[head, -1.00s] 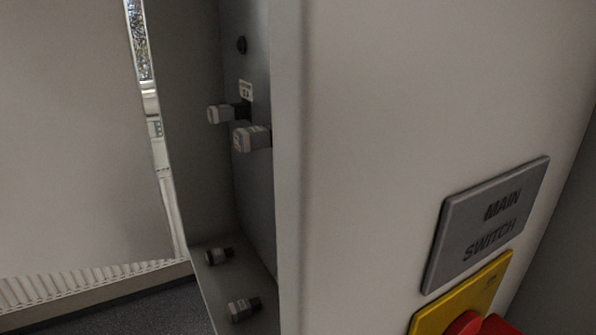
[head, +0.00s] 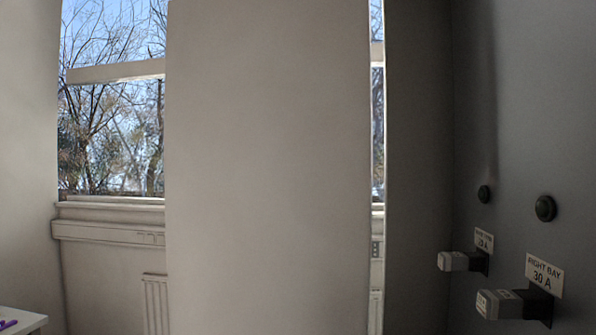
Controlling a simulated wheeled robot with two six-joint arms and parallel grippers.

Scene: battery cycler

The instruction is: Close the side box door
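The side box door (head: 267,170) is a tall plain grey-beige panel in the middle of the head view. It stands open, with a narrow strip of window and wall showing between it and the box. The side box (head: 418,170) is the dark recess at the right, and its inside is exposed. Two plugs sit on its inner wall: one (head: 515,304) below a label reading RIGHT BAY 30 A, and another (head: 462,262) farther back. Neither gripper is in view.
A window (head: 112,130) with bare trees outside is behind the door, with a sill and a radiator (head: 155,303) below. A white table corner (head: 20,321) with a purple item shows at the lower left. Round dark knobs (head: 545,208) sit above the plugs.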

